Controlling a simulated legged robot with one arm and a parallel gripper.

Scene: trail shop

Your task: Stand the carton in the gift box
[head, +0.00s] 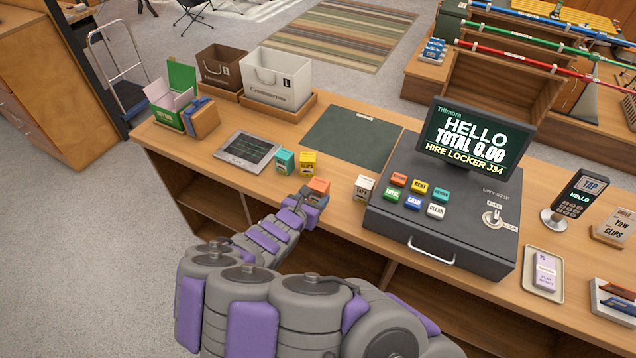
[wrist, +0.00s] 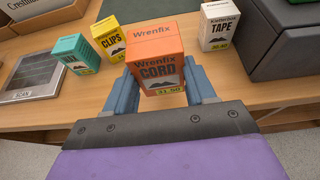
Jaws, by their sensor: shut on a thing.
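An orange carton marked "Wrenfix CORD" (wrist: 156,60) stands upright between the two blue fingers of my gripper (wrist: 165,88) in the wrist view. My gripper is shut on it. In the head view the orange carton (head: 318,187) shows at the end of my arm, over the counter's front edge; whether it touches the counter I cannot tell. The gift box (head: 168,118) is green with a pale pink inside. It stands at the left end of the counter with its green lid (head: 182,75) raised. My gripper is well to the right and front of it.
Teal (head: 284,161), yellow (head: 308,163) and white (head: 363,187) cartons stand near my gripper. A scan plate (head: 247,151) lies towards the gift box. A brown box with blue (head: 202,118) stands beside the gift box. Paper bags stand behind. A cash register (head: 440,215) fills the right.

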